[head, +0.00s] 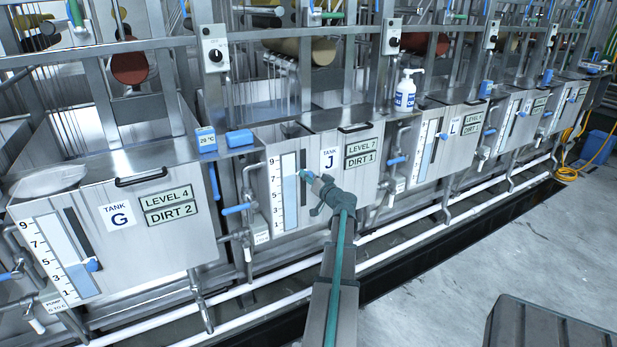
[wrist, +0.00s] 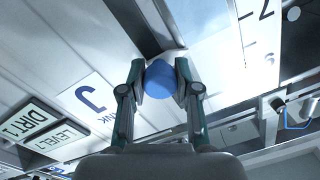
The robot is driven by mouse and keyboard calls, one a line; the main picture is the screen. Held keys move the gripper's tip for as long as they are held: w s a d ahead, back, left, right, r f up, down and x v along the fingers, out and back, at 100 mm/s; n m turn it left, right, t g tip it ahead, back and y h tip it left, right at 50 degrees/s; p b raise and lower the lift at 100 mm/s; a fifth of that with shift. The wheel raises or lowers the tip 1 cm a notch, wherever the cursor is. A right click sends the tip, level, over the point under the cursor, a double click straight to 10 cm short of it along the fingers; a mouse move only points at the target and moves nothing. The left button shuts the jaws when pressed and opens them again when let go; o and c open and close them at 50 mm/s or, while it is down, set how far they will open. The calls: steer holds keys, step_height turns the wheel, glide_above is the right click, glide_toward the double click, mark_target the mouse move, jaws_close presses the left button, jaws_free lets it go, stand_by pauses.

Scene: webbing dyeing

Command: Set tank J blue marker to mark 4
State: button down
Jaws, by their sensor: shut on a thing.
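Tank J (head: 349,199) is a steel tank with a white level scale (head: 275,205) numbered from 1 at the bottom to 9 at the top. Light blue fill shows in the scale up to about mark 7. My gripper (head: 307,175) reaches to the dark slot beside the scale, about level with mark 7. In the wrist view my gripper (wrist: 160,82) is shut on the round blue marker (wrist: 159,78), one finger on each side. Signs on the tank (head: 363,152) read LEVEL 7 and DIRT 1.
Tank G (head: 120,235) stands to the left, its own blue marker (head: 92,265) low on its scale. A blue-handled valve pipe (head: 238,209) stands between the tanks. White pipes (head: 400,252) run along the floor edge. Tank L (head: 455,140) is to the right.

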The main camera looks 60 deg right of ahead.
step_height(320, 180, down, 11)
steer(key=b, duration=1.5)
steer(key=shift+r, duration=0.2)
steer(key=c, duration=0.8)
jaws_free()
steer(key=shift+r, duration=0.1)
steer(key=v, duration=1.2)
